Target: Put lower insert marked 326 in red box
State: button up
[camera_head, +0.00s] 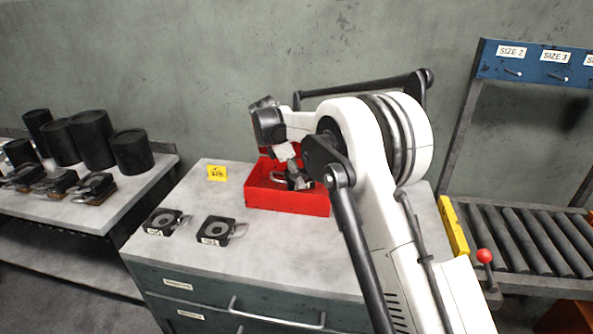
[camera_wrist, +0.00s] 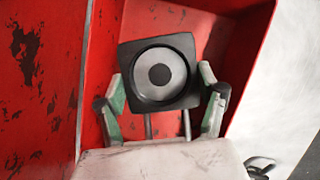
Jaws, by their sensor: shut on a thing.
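The red box (camera_head: 289,199) stands on the grey workbench top, below my arm. My gripper (camera_head: 297,177) is over and inside its opening, partly hidden by the box and my arm. In the wrist view my gripper (camera_wrist: 163,105) is shut on a dark square insert (camera_wrist: 159,71) with a pale ring and a dark round centre. Red box walls (camera_wrist: 245,60) surround it there. I cannot read a number on the held insert, nor tell whether it touches the box floor. A yellow tag (camera_head: 217,173) with dark writing stands left of the box.
Two more dark inserts with handles, a left one (camera_head: 166,222) and a right one (camera_head: 218,231), lie on the workbench (camera_head: 265,255). Black cylinders (camera_head: 92,138) stand on the left table. A roller conveyor (camera_head: 520,240) is at right. The bench front is clear.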

notch_tip(320, 180, down, 4)
jog(key=shift+r, duration=0.1)
jog(key=shift+w+f, duration=0.2)
jog(key=shift+f, duration=0.1)
jog(key=o, duration=1.9)
jog(key=shift+f, duration=0.1)
jog(key=shift+c, duration=0.2)
jog(key=v, duration=1.2)
jog(key=shift+d, duration=0.1)
